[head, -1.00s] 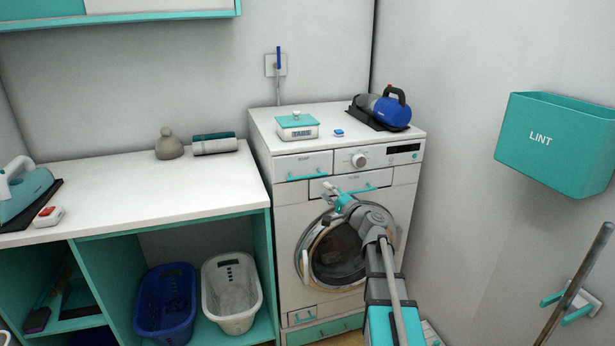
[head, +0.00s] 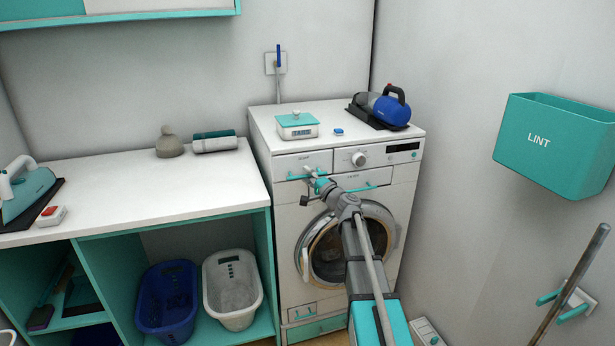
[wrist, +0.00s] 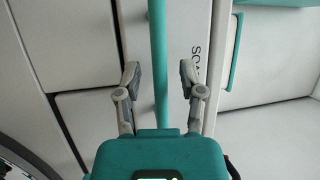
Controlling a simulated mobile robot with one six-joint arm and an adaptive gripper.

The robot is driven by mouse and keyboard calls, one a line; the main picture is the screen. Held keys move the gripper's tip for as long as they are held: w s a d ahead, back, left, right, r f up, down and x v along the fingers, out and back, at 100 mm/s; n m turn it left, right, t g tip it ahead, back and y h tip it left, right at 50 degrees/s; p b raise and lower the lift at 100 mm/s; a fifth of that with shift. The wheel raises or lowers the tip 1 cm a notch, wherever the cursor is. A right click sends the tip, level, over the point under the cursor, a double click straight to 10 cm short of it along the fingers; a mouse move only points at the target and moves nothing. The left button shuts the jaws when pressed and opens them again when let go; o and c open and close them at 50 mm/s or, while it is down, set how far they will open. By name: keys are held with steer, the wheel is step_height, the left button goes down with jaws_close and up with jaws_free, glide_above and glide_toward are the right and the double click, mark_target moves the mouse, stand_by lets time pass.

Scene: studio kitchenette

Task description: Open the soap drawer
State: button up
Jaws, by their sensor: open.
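The soap drawer (head: 318,157) is the white front at the upper left of the washing machine, and it looks shut. Its teal bar handle (head: 293,178) runs across its lower edge. My gripper (head: 312,176) is at the right part of this handle in the head view. In the wrist view my gripper (wrist: 160,78) is open, with one finger on each side of the teal bar (wrist: 158,50). I cannot tell whether either finger touches it. Dark letters on the panel beside the bar are partly hidden by the right finger.
A second panel with a teal handle (head: 365,188) lies just below and right. The round door (head: 340,250) is beneath. A teal-lidded box (head: 297,131) and a blue appliance (head: 391,110) stand on top. A white counter (head: 130,190) adjoins on the left.

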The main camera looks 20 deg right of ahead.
jaws_close()
stand_by(0.3)
